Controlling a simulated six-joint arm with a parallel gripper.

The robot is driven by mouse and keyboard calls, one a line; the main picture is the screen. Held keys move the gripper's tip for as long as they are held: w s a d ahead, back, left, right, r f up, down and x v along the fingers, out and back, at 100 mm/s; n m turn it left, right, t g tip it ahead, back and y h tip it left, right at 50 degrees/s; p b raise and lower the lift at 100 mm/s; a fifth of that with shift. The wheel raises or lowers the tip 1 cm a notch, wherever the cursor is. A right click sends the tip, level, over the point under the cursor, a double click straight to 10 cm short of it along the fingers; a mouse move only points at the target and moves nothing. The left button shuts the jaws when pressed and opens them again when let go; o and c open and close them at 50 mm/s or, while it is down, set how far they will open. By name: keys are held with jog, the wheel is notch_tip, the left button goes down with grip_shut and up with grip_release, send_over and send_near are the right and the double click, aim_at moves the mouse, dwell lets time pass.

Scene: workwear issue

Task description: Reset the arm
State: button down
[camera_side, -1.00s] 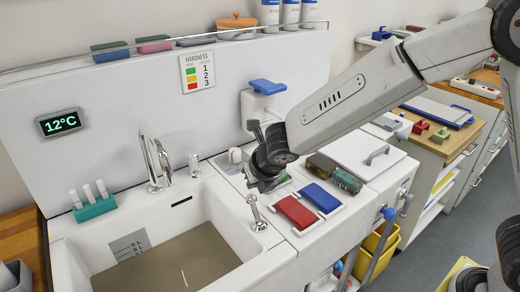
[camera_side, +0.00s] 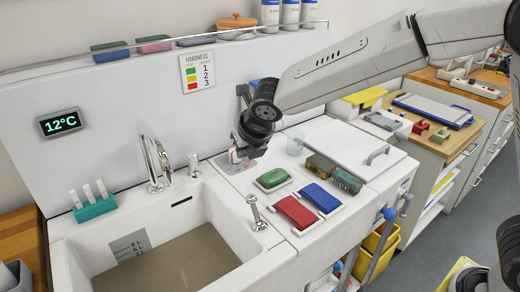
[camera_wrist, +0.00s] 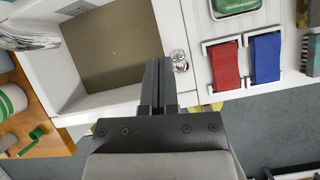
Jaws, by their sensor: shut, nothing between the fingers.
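My gripper (camera_wrist: 158,75) is shut and empty in the wrist view, its two fingers pressed together over the sink's front rim. In the side view my gripper (camera_side: 240,155) hangs above the counter right of the sink (camera_side: 165,262), in front of the back panel. Its fingertips partly hide a small whitish thing on the counter there, and I cannot tell whether they touch it.
Right of the sink lie a green block (camera_side: 272,179), a red block (camera_side: 296,211) and a blue block (camera_side: 321,197) in white holders. A tap (camera_side: 152,165) rises behind the sink. A bench with a tray (camera_side: 432,108) is farther right.

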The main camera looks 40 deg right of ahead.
jog(key=shift+d, duration=0.1)
jog(key=s+d+f+m+g, duration=0.1)
jog(key=s+d+f+m, duration=0.2)
jog(key=m, duration=0.8)
jog(key=s+d+f+m+g, duration=0.1)
jog(key=s+d+f+m, duration=0.3)
jog(key=s+d+m, duration=0.3)
jog(key=s+d+f+m+g, duration=0.1)
jog(key=s+d+f+m, duration=0.2)
jog(key=s+m, duration=0.8)
jog(key=d+m, duration=0.2)
jog(key=m, duration=0.3)
jog(key=shift+d+f+g, duration=0.4)
